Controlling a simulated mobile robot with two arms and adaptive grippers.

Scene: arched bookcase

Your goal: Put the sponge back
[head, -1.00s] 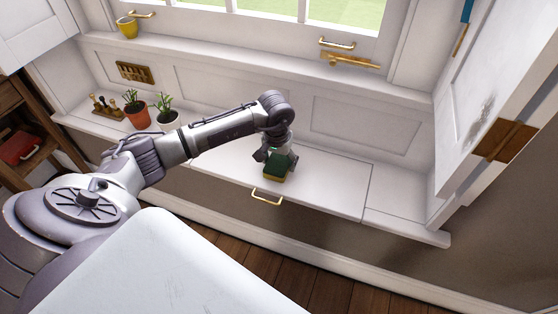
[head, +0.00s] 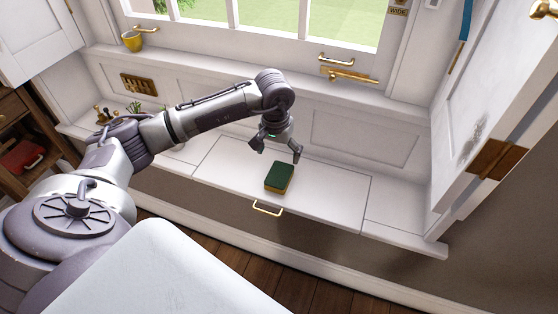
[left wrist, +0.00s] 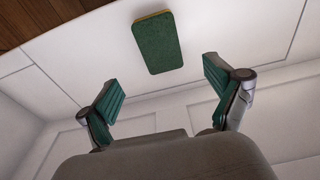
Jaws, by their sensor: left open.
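The sponge (head: 279,177), green on top with a yellow underside, lies flat on the white window seat (head: 325,195), near its front edge above a brass handle. It also shows in the left wrist view (left wrist: 158,43), beyond the fingertips. My left gripper (head: 276,152) is open and empty, raised just behind the sponge and apart from it. In the left wrist view its two green-padded fingers (left wrist: 160,92) are spread wide with nothing between them. My right gripper is not in view.
A brass handle (head: 267,208) sticks out from the seat's front. A yellow cup (head: 132,40) stands on the sill at the left. An open white shutter door (head: 495,110) stands at the right. The seat is clear right of the sponge.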

